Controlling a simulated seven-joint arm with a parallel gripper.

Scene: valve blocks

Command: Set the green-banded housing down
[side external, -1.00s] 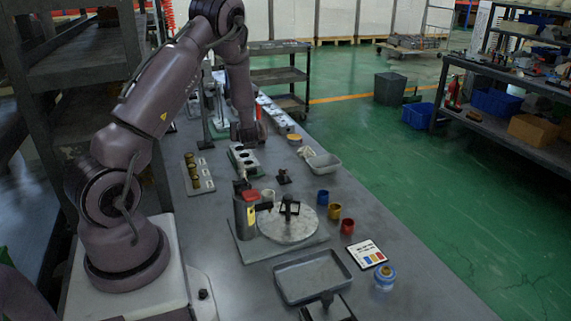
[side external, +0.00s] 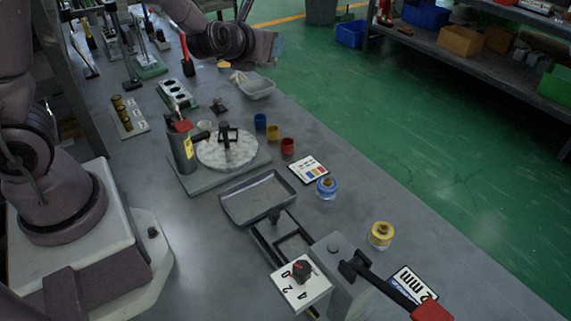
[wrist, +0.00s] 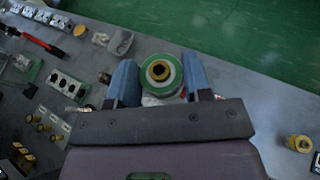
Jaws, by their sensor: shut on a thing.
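The green-banded housing (wrist: 160,75) is between the two blue fingers of my gripper (wrist: 160,82) in the wrist view. Its round top shows a green ring, a pale ring and a brass centre. My gripper is shut on it. In the side view my gripper (side external: 276,48) is at the top, beyond the grey bin and the white cloth. The housing cannot be made out there, and its height above the table is hard to tell.
A green plate with sockets (side external: 177,95), a grey bin (side external: 257,88) and a round pale turntable (side external: 227,151) stand on the bench. A blue-banded housing (side external: 327,187) and a yellow-banded one (side external: 381,235) stand nearer. An empty grey tray (side external: 258,199) lies between. Green floor lies past the bench edge.

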